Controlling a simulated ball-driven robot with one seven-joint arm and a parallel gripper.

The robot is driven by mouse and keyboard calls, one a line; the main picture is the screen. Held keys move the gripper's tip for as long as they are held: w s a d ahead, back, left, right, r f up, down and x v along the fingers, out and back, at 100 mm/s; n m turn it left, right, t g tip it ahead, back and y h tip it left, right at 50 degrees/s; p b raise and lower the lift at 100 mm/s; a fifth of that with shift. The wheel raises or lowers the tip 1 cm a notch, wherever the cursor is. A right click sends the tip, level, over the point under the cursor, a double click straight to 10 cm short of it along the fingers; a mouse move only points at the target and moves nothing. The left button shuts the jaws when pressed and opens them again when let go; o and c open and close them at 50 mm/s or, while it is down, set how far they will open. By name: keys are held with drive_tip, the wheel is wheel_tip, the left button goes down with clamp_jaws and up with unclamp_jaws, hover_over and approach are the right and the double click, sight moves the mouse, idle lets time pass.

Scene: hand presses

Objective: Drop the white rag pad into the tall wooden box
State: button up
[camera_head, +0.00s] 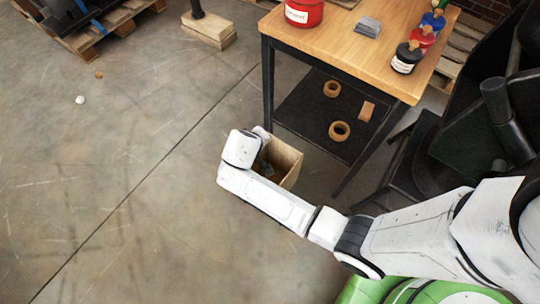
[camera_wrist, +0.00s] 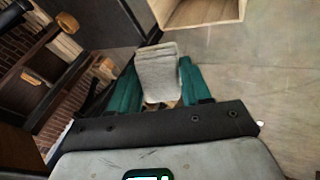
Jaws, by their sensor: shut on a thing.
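My gripper (camera_wrist: 160,82) has teal fingers shut on the white rag pad (camera_wrist: 158,62) in the wrist view. The pad looks pale, folded and layered, and sticks out past the fingertips. The tall wooden box (camera_wrist: 208,24) is at the top of the wrist view, beyond the pad and a little to its right. In the head view the box (camera_head: 288,163) stands on the floor left of the table, open at the top and partly hidden by my wrist. My gripper and the pad cannot be made out clearly there. A small greyish patch shows in the box opening.
The wooden-topped table (camera_head: 335,45) stands close behind the box. It carries a red bucket (camera_head: 304,12), a grey pad stack (camera_head: 368,27) and several bottles. Tape rolls (camera_head: 339,131) lie on its lower shelf. The concrete floor at left is mostly clear.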

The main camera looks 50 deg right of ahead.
drive_tip(key=s+d+f+b, duration=0.1)
drive_tip(key=d+f+b, duration=0.2)
drive_tip(key=f+b, duration=0.4)
drive_tip(key=s+d+f+b, duration=0.1)
drive_tip(key=d+f+b, duration=0.1)
drive_tip(key=f+b, duration=0.5)
wheel_tip(320, 180, down, 5)
drive_tip(key=shift+d+f, duration=0.1)
drive_tip(key=shift+d, duration=0.3)
drive_tip(key=shift+s, duration=0.1)
drive_tip(key=o, duration=1.1)
drive_tip(key=p+v, duration=0.4)
drive_tip(key=v, duration=0.7)
drive_tip(key=shift+p, duration=0.3)
